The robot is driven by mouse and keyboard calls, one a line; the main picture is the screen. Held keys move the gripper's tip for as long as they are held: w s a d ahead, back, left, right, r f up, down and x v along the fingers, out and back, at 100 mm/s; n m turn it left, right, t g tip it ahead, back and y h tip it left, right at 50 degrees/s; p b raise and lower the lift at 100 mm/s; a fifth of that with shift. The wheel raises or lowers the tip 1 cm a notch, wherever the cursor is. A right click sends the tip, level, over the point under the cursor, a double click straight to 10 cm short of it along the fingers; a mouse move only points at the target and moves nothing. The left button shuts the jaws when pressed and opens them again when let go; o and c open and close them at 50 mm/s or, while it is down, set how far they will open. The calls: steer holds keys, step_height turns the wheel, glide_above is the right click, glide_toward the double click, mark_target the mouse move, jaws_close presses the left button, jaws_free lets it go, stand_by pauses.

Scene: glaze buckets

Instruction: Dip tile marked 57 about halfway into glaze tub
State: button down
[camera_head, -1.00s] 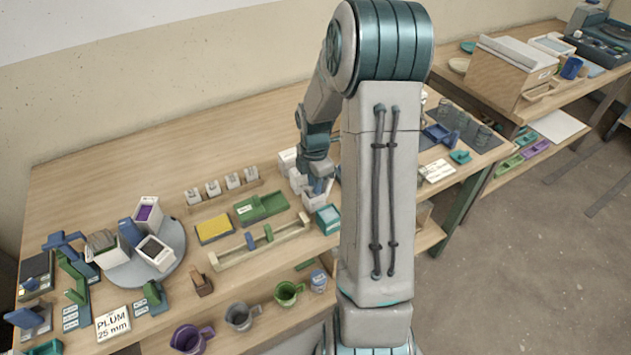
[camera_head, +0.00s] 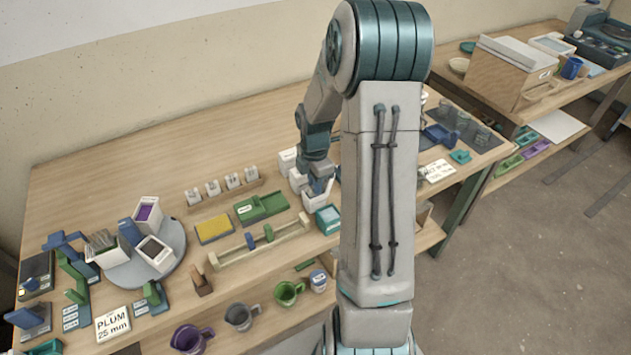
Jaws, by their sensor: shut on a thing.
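My gripper (camera_head: 319,186) points down just above or at the mouth of a white glaze tub (camera_head: 317,200), left of my upright arm column. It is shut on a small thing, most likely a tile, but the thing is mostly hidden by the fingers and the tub. The mark 57 cannot be read, and I cannot tell how deep the held thing sits. More white tubs (camera_head: 287,161) stand behind, partly covered by my arm. Several small pale tiles (camera_head: 212,188) stand in a wooden rack to the left.
A yellow sponge tray (camera_head: 214,229), a green tray (camera_head: 262,207) and a wooden rail rack (camera_head: 259,244) lie left of the tub. A teal box (camera_head: 328,219) sits close in front. A round grey turntable (camera_head: 122,275) with containers stands far left. Jugs (camera_head: 241,316) line the lower shelf.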

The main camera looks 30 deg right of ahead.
steer(key=shift+r, duration=0.1)
stand_by(0.5)
steer(key=shift+r+p, duration=2.05)
steer(key=shift+r, duration=0.4)
steer(key=shift+r, duration=0.1)
steer(key=shift+r+p, duration=1.25)
steer(key=shift+r, duration=0.1)
